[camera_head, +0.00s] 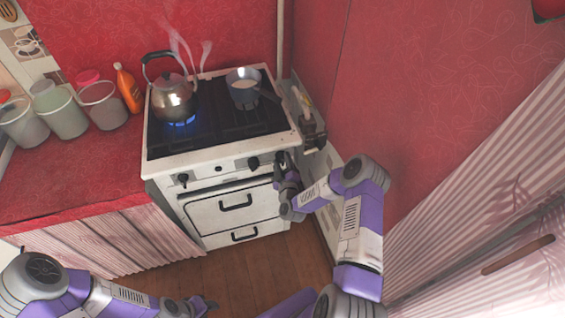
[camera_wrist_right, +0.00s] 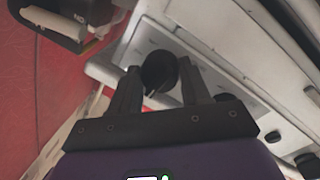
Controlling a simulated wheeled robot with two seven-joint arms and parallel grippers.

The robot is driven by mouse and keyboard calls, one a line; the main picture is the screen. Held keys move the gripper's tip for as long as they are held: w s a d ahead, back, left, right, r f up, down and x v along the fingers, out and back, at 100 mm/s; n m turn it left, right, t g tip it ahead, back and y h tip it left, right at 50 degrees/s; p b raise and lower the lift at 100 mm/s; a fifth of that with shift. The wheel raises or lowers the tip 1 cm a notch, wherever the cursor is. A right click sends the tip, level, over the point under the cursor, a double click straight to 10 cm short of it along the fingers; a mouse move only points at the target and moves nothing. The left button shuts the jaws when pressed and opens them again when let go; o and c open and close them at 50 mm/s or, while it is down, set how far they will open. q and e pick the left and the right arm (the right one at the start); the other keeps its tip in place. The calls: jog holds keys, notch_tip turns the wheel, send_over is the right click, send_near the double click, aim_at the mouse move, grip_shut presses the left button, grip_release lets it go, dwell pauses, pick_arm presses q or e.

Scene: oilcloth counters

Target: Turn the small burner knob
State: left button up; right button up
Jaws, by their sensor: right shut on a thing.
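The white stove (camera_head: 160,167) has black knobs along its front panel. My right gripper (camera_head: 282,160) is at the right end of that panel. In the right wrist view, a round black knob (camera_wrist_right: 158,72) sits between the fingertips of my right gripper (camera_wrist_right: 160,85), which is shut on it. In the head view the gripper hides this knob. Another black knob (camera_head: 253,162) is just left of the gripper, and one more (camera_head: 183,180) is at the panel's left end. My left gripper (camera_head: 195,305) is low at the bottom edge, away from the stove; its jaw opening is unclear.
A steaming kettle (camera_head: 172,101) stands over a blue flame (camera_head: 181,123). A pot of pale liquid (camera_head: 243,88) stands at the right back. Several jars and an orange bottle (camera_head: 128,88) line the red counter (camera_head: 85,170). A red wall (camera_head: 375,90) is close on the right.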

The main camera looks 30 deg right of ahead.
jog(key=m, duration=0.3)
jog(key=shift+b, duration=0.4)
jog(key=m+b, duration=0.1)
jog(key=m, duration=0.2)
jog(key=shift+m+g+y, duration=0.4)
jog(key=m+y+b, duration=0.1)
jog(key=m+b, duration=0.2)
jog(key=m, duration=0.2)
jog(key=shift+m, duration=0.4)
jog(key=m+y+b, duration=0.1)
jog(key=m+b, duration=0.2)
jog(key=m, duration=0.2)
jog(key=shift+m, duration=0.3)
jog(key=m+b, duration=0.2)
jog(key=m, duration=0.1)
jog(key=shift+r+t+y, duration=0.1)
jog(key=shift+t+y, duration=0.2)
jog(key=shift+r+m+y+b, duration=0.1)
jog(key=shift+m+y+b, duration=0.3)
jog(key=shift+m, duration=0.9)
